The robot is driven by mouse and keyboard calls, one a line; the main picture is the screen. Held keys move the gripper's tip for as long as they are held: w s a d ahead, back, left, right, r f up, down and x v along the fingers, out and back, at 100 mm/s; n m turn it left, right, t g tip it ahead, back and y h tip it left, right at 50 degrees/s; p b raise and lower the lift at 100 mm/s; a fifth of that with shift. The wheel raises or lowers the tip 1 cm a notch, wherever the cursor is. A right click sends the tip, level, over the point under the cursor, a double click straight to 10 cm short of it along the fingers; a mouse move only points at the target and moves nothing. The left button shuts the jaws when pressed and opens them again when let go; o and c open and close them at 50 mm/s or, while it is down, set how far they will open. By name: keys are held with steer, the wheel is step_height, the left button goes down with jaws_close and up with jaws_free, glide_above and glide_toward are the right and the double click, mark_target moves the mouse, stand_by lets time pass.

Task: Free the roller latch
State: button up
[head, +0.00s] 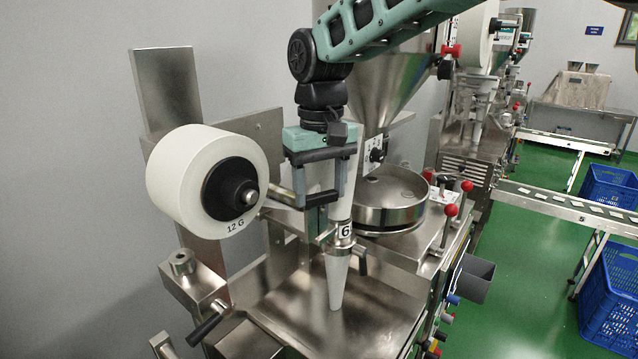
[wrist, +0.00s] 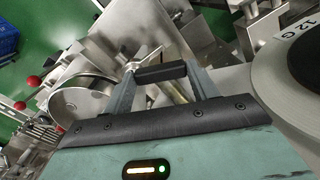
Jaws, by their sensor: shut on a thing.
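My gripper (head: 320,190) hangs in front of the white forming tube marked 6, to the right of the large white paper roll (head: 183,178) marked 12 G. Its two fingers are apart, with a black handle (head: 318,200) between their tips. The gripper is shut on this handle, which seems to be the roller latch's grip. In the wrist view, the black handle (wrist: 160,73) spans the fingers (wrist: 160,84), with bright metal parts close to its left end. A metal rod shows left of the fingers in the head view. The latch's pivot is not clear.
A second black-handled lever (head: 207,324) stands at the lower left. The white tube (head: 338,278) tapers down over the steel tray. A round steel pan (head: 385,205) and red-knobbed levers (head: 451,210) are to the right. Blue crates (head: 610,300) stand on the green floor.

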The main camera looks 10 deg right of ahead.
steer(key=m, duration=0.4)
steer(key=s+m+p, duration=0.1)
steer(key=m, duration=0.3)
steer(key=s+m, duration=0.1)
steer(key=m, duration=0.3)
steer(key=shift+a+r+m, duration=0.15)
steer(key=shift+a+m, duration=0.05)
steer(key=shift+m, duration=0.2)
stand_by(0.3)
steer(key=o, duration=1)
step_height(320, 180, up, 17)
steer(key=b, duration=0.2)
steer(key=shift+r+b, duration=0.15)
steer(key=shift+b, duration=0.25)
